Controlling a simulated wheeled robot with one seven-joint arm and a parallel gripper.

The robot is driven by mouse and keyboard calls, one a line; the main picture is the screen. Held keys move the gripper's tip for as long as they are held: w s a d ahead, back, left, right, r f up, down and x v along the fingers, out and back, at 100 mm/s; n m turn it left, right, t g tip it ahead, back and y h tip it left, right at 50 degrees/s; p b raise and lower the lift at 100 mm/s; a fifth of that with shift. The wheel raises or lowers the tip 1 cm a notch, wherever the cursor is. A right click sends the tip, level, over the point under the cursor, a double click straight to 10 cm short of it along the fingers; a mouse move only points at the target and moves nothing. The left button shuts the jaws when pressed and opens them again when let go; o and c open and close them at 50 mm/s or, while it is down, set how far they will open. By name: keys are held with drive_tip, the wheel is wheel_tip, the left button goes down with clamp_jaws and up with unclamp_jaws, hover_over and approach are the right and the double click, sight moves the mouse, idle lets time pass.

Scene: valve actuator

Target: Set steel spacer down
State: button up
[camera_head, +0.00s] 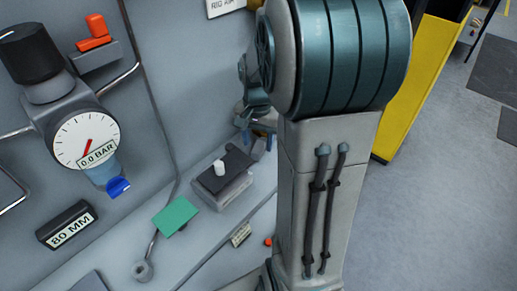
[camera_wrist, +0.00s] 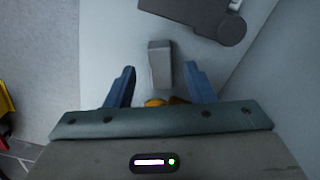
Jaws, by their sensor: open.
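In the wrist view a plain grey block, which looks like the steel spacer (camera_wrist: 159,62), rests on the pale grey surface. My gripper (camera_wrist: 159,74) is open, with one blue finger on each side of the block's near end. A gap shows between each finger and the block, wider on the left. In the head view my gripper (camera_head: 262,132) is small and partly hidden behind my arm, with its blue fingers over the back of the ledge. I cannot make out the spacer clearly there.
A grey block with a dark top and white knob (camera_head: 220,168) stands on the ledge near my gripper. A green plate (camera_head: 175,216), a gauge (camera_head: 86,139) and an 80 MM block (camera_head: 67,225) are to the left. An orange thing (camera_wrist: 156,102) shows between the finger bases.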

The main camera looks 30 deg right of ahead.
drive_tip(key=shift+f, duration=0.8)
clamp_jaws()
drive_tip(key=shift+r, duration=0.1)
